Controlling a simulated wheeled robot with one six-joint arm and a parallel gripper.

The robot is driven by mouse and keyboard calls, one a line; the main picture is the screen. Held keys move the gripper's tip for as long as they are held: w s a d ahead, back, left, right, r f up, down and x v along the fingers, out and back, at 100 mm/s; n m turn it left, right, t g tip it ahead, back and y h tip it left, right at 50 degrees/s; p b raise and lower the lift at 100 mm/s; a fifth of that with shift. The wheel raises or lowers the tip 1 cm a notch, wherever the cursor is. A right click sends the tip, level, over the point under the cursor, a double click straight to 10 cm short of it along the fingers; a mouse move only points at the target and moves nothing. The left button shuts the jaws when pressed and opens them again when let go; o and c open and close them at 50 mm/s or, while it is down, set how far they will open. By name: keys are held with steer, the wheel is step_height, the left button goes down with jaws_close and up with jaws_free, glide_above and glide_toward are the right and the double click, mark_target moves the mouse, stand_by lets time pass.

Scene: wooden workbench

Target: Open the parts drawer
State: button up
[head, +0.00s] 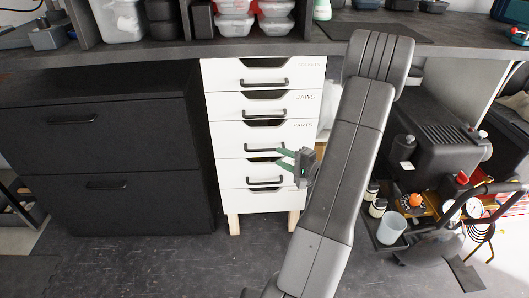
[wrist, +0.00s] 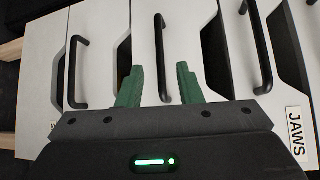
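The parts drawer (head: 235,138) is a white front labelled PARTS, third from the top in the white cabinet, and looks shut. Its black bar handle (head: 262,150) is near its lower edge. My gripper (head: 279,159) is in front of the handle's right end, its two green fingers apart. In the wrist view, turned sideways, the black handle (wrist: 160,45) shows between the fingertips of my open gripper (wrist: 159,72). I cannot tell whether the fingers reach around the handle or stop short of it. The gripper body hides the PARTS label there.
The jaws drawer (head: 232,103) is directly above, with its own handle (wrist: 259,50). More white drawers (head: 235,200) are below. A black cabinet (head: 120,140) stands left, and a dark machine (head: 435,130) and cart items right. The workbench top (head: 330,45) overhangs the drawers.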

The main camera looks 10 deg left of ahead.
mark_target(264, 150)
steer(key=b+x, duration=0.1)
steer(key=x, duration=0.7)
steer(key=shift+w+a, duration=0.15)
steer(key=shift+a, duration=0.1)
jaws_close()
